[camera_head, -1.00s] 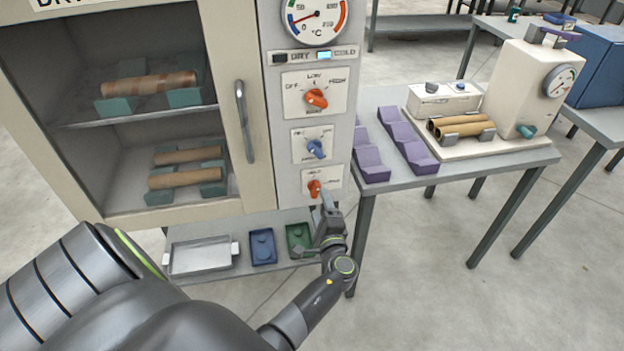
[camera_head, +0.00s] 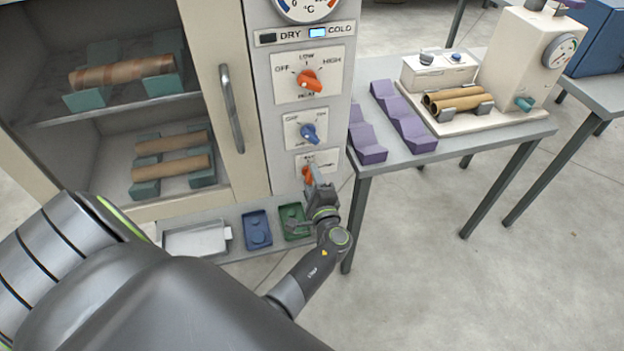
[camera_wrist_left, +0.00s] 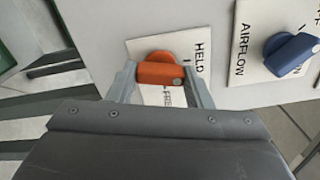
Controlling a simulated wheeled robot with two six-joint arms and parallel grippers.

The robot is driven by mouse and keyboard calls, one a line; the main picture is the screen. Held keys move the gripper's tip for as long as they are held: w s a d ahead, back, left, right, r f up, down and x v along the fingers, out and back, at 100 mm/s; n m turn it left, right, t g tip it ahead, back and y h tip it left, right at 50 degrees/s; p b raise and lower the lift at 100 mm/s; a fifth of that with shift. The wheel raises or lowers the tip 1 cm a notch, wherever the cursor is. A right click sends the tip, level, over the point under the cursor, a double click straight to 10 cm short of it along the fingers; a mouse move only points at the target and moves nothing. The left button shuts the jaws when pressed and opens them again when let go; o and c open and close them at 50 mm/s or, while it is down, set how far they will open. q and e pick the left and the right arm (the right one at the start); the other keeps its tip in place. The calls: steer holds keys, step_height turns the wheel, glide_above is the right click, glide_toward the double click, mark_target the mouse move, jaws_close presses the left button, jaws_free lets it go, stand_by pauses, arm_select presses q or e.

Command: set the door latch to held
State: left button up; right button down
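The door latch is a small orange knob (camera_head: 307,175) low on the cabinet's control panel, partly hidden by my left gripper (camera_head: 313,178). In the left wrist view the orange knob (camera_wrist_left: 160,74) sits between the two fingers of my left gripper (camera_wrist_left: 161,78), one at each side. Both fingers look very close to it; I cannot tell if they press on it. The white dot on the knob is at its right end in that view, near the word HELD. The word FREE is below the knob, partly covered. My right gripper is not in view.
Above the latch is the blue airflow knob (camera_head: 309,134), also in the left wrist view (camera_wrist_left: 291,54), then the orange heat knob (camera_head: 309,81). The cabinet door handle (camera_head: 232,108) is to the left. A table with purple racks (camera_head: 404,117) stands close on the right.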

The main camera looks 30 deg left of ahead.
arm_select(q)
steer(key=c, duration=0.4)
steer(key=shift+f+b, duration=0.15)
steer(key=shift+b, duration=0.25)
steer(key=n+b, duration=0.2)
steer(key=b, duration=0.1)
steer(key=shift+f, duration=0.1)
steer(key=shift+r+n+b, duration=0.2)
steer(key=shift+n+b, duration=0.4)
steer(key=shift+b, duration=0.05)
steer(key=shift+r, duration=0.1)
steer(key=o, duration=1)
steer(key=shift+c, duration=0.2)
steer(key=shift+f, duration=0.2)
